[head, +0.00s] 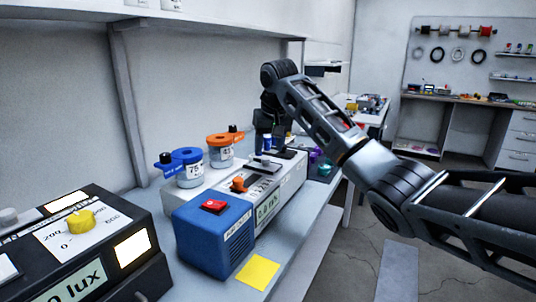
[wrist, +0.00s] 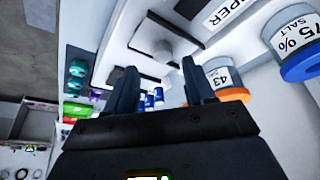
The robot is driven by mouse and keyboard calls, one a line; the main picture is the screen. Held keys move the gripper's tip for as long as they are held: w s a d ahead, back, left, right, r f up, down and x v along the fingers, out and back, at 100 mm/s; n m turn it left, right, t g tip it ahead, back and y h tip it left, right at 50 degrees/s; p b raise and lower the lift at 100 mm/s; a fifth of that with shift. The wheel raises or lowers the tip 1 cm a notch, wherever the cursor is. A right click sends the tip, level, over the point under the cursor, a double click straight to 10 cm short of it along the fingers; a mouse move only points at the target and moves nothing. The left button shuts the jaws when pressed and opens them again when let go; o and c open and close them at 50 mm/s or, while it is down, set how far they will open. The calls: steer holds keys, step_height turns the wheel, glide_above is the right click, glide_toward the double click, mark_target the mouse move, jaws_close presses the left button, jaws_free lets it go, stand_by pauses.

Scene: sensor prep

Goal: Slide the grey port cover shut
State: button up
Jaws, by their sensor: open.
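The long instrument (head: 285,190) has a blue end and a pale top. On its top, a small grey piece (head: 264,163) that looks like the port cover lies beside a dark plate (head: 290,153). My gripper (head: 268,138) is over the far part of the instrument, pointing down. The port opening is not clearly seen.
An orange lever (head: 238,185) and a red switch (head: 214,206) stand on the instrument. Blue-lidded (head: 188,170) and orange-lidded (head: 220,150) jars stand behind it. A black lux box (head: 75,245) is at left. A yellow note (head: 257,272) lies on the bench front.

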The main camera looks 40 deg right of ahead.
steer(key=shift+v, duration=1.6)
steer(key=shift+f, duration=0.1)
